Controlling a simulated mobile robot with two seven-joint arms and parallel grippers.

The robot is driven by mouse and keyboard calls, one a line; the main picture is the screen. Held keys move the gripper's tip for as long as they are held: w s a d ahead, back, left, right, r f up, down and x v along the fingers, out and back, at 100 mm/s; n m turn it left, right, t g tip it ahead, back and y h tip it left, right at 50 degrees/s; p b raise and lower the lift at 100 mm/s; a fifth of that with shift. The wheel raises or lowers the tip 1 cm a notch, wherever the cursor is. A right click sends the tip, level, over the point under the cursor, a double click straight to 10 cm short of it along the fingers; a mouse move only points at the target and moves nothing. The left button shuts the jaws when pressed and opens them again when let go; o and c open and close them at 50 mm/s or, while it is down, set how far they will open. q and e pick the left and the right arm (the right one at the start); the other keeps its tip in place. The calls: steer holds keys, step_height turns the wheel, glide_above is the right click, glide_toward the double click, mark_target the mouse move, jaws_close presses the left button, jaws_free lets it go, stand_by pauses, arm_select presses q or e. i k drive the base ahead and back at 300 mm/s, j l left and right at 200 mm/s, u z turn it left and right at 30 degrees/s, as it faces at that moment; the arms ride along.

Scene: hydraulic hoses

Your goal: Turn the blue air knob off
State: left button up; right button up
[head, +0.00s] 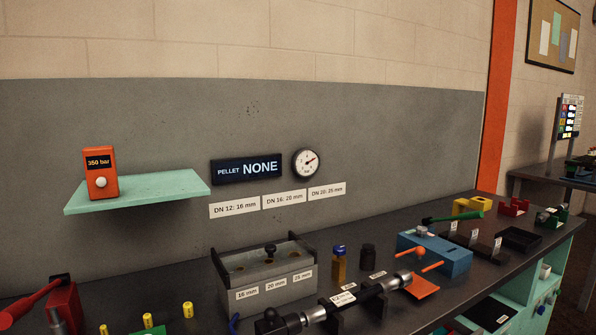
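Neither of my grippers is in view.
The dark bench (190,275) holds a grey box (262,277) with labelled holes, a blue block (437,259), small bottles (339,264) and a red lever device (62,305) at the left. A teal shelf (160,190) carries an orange 350 bar unit (100,174).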

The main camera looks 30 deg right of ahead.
mark_target(339, 251)
steer(key=l+u, duration=0.1)
steer(key=l, duration=0.3)
steer(key=k+l+u, duration=0.1)
steer(key=l, duration=0.3)
steer(key=k+l+u, duration=0.1)
steer(key=l, duration=0.3)
steer(key=k+l+u, duration=0.1)
steer(key=l, duration=0.25)
steer(key=k+l+u, duration=0.1)
steer(key=l, duration=0.3)
